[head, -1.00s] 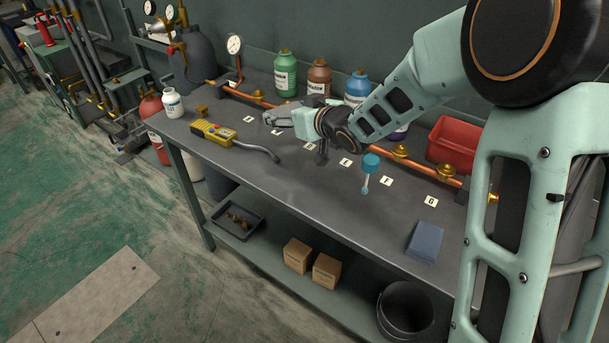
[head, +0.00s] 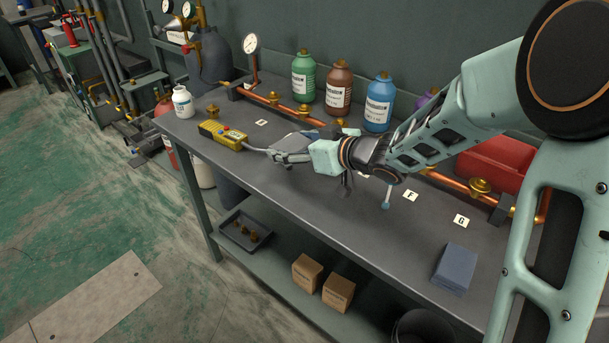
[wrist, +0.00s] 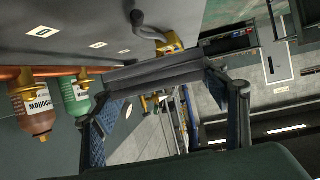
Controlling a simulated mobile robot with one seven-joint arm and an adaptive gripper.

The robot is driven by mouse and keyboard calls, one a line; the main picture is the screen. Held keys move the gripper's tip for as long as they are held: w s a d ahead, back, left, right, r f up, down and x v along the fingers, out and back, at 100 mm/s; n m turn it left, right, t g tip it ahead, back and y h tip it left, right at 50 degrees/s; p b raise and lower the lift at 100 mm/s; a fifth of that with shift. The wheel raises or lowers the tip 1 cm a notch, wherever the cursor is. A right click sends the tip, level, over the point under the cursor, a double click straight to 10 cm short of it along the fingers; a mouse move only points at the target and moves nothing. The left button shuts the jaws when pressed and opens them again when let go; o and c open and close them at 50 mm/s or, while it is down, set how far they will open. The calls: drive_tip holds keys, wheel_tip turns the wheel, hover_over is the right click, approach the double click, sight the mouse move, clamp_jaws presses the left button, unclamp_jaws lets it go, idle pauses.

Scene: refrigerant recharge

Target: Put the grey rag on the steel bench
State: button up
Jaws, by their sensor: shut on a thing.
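A flat grey folded cloth, which I take to be the grey rag (head: 291,141), is at my gripper (head: 283,157) in the head view. In the wrist view the rag (wrist: 152,74) spans between the two fingers as a grey slab, and my gripper (wrist: 160,84) is shut on it. The rag is over the steel bench (head: 330,205), behind the end of the yellow detector's probe. I cannot tell whether its underside touches the bench top.
A yellow detector (head: 222,134) with a grey probe lies to the left. A blue-grey folded cloth (head: 455,268) lies at the right. Green (head: 303,78), brown (head: 338,90) and blue (head: 378,105) bottles stand behind a copper pipe (head: 285,105). The front middle is clear.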

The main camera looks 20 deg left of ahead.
sight(304, 183)
drive_tip(key=shift+s+d+f, duration=0.15)
drive_tip(key=shift+d+f, duration=0.7)
drive_tip(key=shift+f, duration=0.25)
drive_tip(key=f, duration=0.2)
drive_tip(key=d+f+b, duration=0.1)
drive_tip(key=shift+s+d+f+b, duration=0.2)
drive_tip(key=shift+f+b, duration=0.1)
drive_tip(key=shift+f, duration=0.1)
drive_tip(key=shift+w+f, duration=0.1)
drive_tip(key=shift+f, duration=0.25)
drive_tip(key=shift+f, duration=0.1)
drive_tip(key=shift+f+b, duration=0.4)
drive_tip(key=shift+f, duration=0.15)
drive_tip(key=o, duration=1.2)
drive_tip(key=shift+o, duration=0.2)
